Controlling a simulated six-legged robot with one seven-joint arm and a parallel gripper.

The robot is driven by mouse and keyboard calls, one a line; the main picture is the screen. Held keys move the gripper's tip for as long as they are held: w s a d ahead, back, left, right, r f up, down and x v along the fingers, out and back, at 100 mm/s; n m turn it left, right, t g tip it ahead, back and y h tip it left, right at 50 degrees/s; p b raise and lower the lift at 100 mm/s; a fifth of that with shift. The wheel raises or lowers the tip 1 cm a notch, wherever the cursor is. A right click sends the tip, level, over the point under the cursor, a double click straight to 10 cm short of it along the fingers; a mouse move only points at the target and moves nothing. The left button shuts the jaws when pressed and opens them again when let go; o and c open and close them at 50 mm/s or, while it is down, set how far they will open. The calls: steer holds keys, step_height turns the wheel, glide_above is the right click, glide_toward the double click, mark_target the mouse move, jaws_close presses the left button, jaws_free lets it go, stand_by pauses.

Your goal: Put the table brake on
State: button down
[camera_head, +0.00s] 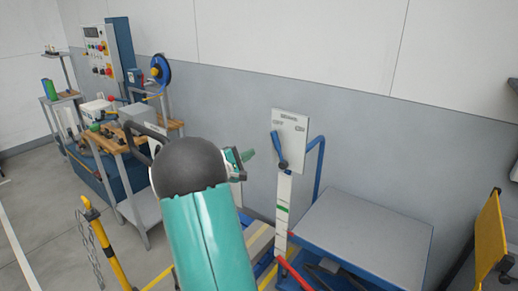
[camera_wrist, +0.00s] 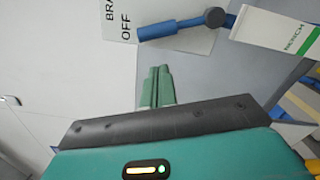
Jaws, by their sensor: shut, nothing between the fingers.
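The brake lever (camera_head: 278,147) is blue with a dark pivot at its lower end. It stands nearly upright on a white panel (camera_head: 297,128), its upper end leaning left toward the OFF label. The wrist view shows the lever (camera_wrist: 172,28) sideways, beside the OFF text on the panel (camera_wrist: 120,47). The panel's post is beside the grey-topped table (camera_head: 370,235) with a blue frame. My gripper (camera_head: 248,155) is left of the lever, apart from it. In the wrist view its green fingers (camera_wrist: 157,70) are together and empty, just below the lever.
A yellow post with a chain (camera_head: 105,240) stands at lower left. A cluttered workbench (camera_head: 120,150) and a control cabinet (camera_head: 100,50) are at the back left. A yellow panel (camera_head: 490,240) is at the right edge. The grey wall is behind the lever.

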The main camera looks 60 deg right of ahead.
mark_target(278, 149)
steer(key=x, duration=0.9)
steer(key=shift+d, duration=0.25)
steer(key=shift+s, duration=0.1)
steer(key=shift+s+r+m, duration=0.15)
steer(key=shift+m, duration=0.15)
steer(key=shift+s+r, duration=0.1)
steer(key=shift+s, duration=0.05)
steer(key=s+m, duration=0.1)
steer(key=s+r+m, duration=0.1)
steer(key=s+m, duration=0.1)
steer(key=m, duration=0.1)
steer(key=shift+s+a+r, duration=0.15)
steer(key=shift+a+r, duration=0.1)
steer(key=shift+a, duration=0.1)
steer(key=s+m, duration=0.2)
steer(key=m, duration=0.1)
steer(key=shift+s+a+r, duration=0.1)
steer(key=shift+s+a, duration=0.1)
steer(key=shift+s, duration=0.1)
steer(key=shift+s+a, duration=0.1)
steer(key=shift+s, duration=0.55)
